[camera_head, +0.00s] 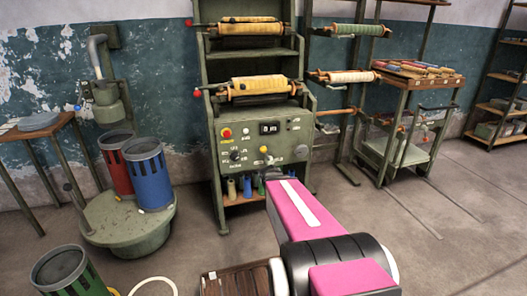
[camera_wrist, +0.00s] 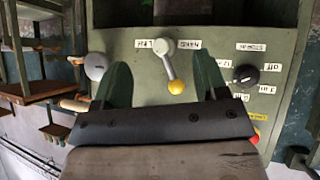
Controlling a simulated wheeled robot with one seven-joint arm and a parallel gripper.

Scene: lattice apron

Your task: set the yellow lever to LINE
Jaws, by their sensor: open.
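The yellow lever (camera_wrist: 175,85) is on the green machine panel in the wrist view: a grey arm with a yellow ball knob. Its arm runs from a round pivot down and slightly right, and two white labels flank the pivot; their upside-down lettering is too small to read surely. In the head view the yellow knob (camera_head: 263,149) shows at the panel's lower middle. My gripper (camera_wrist: 162,66) is open, one green-grey finger on each side of the lever; I see no contact.
The panel has a black dial (camera_wrist: 245,75), a grey knob (camera_wrist: 95,66) and a small display (camera_head: 269,128). Spools (camera_head: 258,85) sit above. A red bin (camera_head: 115,160) and blue bin (camera_head: 149,175) stand on a round base at left. A cart (camera_head: 410,130) stands right; floor there is open.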

